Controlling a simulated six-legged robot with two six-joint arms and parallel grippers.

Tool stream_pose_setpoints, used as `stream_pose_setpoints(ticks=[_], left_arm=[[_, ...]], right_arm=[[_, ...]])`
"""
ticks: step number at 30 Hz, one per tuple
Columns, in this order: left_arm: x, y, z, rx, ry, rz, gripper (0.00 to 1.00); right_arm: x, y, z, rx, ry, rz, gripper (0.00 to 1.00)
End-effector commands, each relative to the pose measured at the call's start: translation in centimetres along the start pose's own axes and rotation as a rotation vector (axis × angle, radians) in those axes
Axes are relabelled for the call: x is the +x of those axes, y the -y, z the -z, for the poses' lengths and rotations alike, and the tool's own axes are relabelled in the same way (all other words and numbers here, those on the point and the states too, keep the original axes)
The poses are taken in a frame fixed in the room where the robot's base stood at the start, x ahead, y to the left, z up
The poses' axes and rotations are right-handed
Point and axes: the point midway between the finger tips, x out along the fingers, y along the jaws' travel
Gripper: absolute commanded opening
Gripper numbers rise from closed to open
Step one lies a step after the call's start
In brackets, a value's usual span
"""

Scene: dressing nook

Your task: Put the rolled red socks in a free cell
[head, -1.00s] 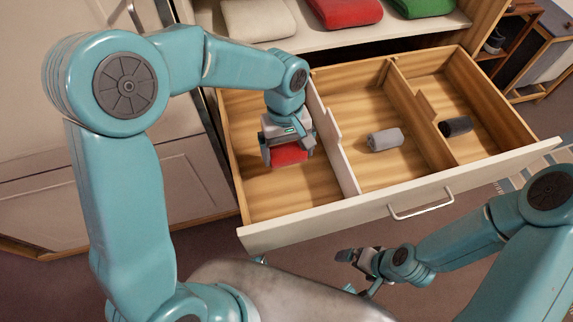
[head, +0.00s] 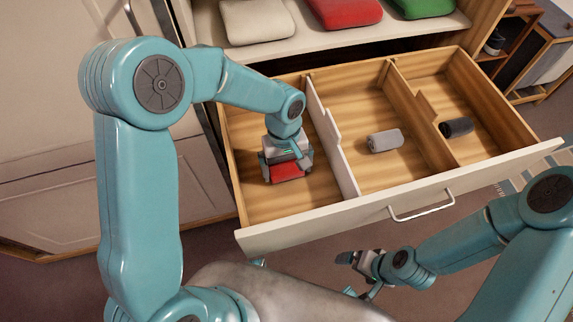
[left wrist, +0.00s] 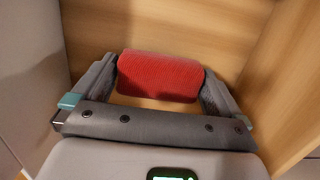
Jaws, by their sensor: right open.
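The rolled red socks (head: 290,172) are in the left cell (head: 272,206) of the open drawer, low near its wooden floor. They show as a ribbed red roll in the left wrist view (left wrist: 160,77). My left gripper (head: 288,168) points down into this cell, with its fingers against the two ends of the roll. I cannot tell whether the roll touches the floor. The middle cell (head: 362,100) holds a grey roll (head: 385,141). The right cell (head: 480,105) holds a black roll (head: 456,127). My right gripper (head: 345,272) is open and empty in front of the drawer.
A white divider (head: 333,140) and a wooden divider (head: 420,120) separate the cells. The drawer front (head: 320,217) has a metal handle (head: 422,208). Above, a shelf (head: 300,42) bears white (head: 257,20), red (head: 343,11) and green (head: 422,7) folded items.

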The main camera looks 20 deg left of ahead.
Motion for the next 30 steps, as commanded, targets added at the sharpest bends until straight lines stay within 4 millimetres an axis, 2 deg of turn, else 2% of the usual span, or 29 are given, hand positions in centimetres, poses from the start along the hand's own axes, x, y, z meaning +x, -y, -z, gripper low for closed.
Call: stream_pose_setpoints(ticks=[4, 8, 21, 25, 30], left_arm=[[-0.1, 0.0, 0.0, 0.0, 0.0, 0.0, 1.0], [-1.1, 0.0, 0.0, 0.0, -0.002, -0.002, 1.0], [-10.5, -0.1, 0.0, 0.0, -0.002, -0.003, 1.0], [-11.9, -0.1, 0.0, 0.0, -0.001, -0.002, 1.0], [-12.4, 0.0, -0.1, 0.0, 0.0, 0.0, 1.0]], right_arm=[[-0.1, 0.0, 0.0, 0.0, 0.0, 0.0, 1.0], [-0.4, 0.1, 0.0, 0.0, -0.001, 0.0, 1.0], [-1.2, 0.4, 0.0, 0.0, 0.0, 0.0, 1.0], [-1.3, 0.5, 0.0, 0.0, 0.0, 0.0, 1.0], [-1.3, 0.5, 0.0, 0.0, 0.0, 0.0, 1.0]])
